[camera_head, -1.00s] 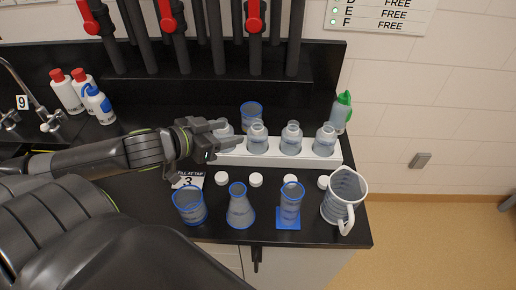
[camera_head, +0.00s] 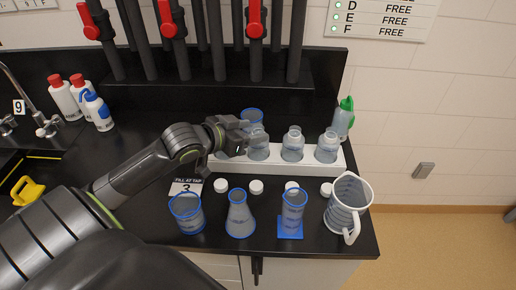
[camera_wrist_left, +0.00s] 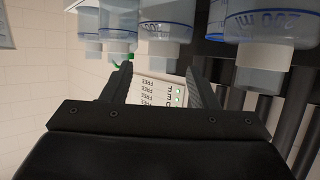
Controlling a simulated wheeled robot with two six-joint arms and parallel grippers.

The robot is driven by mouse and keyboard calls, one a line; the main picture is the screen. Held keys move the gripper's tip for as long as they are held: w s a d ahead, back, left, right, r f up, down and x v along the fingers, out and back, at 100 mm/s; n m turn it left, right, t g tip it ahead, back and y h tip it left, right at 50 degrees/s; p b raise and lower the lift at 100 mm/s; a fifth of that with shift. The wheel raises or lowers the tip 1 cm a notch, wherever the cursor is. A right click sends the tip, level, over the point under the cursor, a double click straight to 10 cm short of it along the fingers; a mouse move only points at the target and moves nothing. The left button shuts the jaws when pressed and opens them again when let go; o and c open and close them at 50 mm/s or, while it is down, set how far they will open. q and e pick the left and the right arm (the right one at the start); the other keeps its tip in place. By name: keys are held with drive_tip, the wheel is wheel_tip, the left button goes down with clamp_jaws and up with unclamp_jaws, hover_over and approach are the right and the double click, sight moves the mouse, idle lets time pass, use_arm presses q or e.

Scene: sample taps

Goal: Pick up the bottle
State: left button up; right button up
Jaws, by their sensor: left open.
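Several clear bottles stand upright in a row in a white rack (camera_head: 340,162): one bottle (camera_head: 259,150) just right of my gripper, a middle bottle (camera_head: 292,147) and a right bottle (camera_head: 327,149). The leftmost bottle is mostly hidden behind my left gripper (camera_head: 242,137). This gripper reaches over the rack's left part, open and empty. In the left wrist view, which is upside down, the open jaws (camera_wrist_left: 158,88) have nothing between them, and a near bottle (camera_wrist_left: 268,28) and another bottle (camera_wrist_left: 166,22) hang along the top edge. My right gripper is not in view.
White caps (camera_head: 256,187) lie before the rack. In front stand a blue-rimmed beaker (camera_head: 187,213), a flask (camera_head: 240,216), a cylinder (camera_head: 292,212) and a jug (camera_head: 346,205). A green-topped bottle (camera_head: 343,119) stands right; wash bottles (camera_head: 98,110) stand left.

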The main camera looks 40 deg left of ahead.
sight(256, 130)
use_arm(q)
drive_tip(key=shift+x, duration=1.6)
drive_tip(key=shift+s+a, duration=0.1)
drive_tip(key=shift+f, duration=0.15)
clamp_jaws()
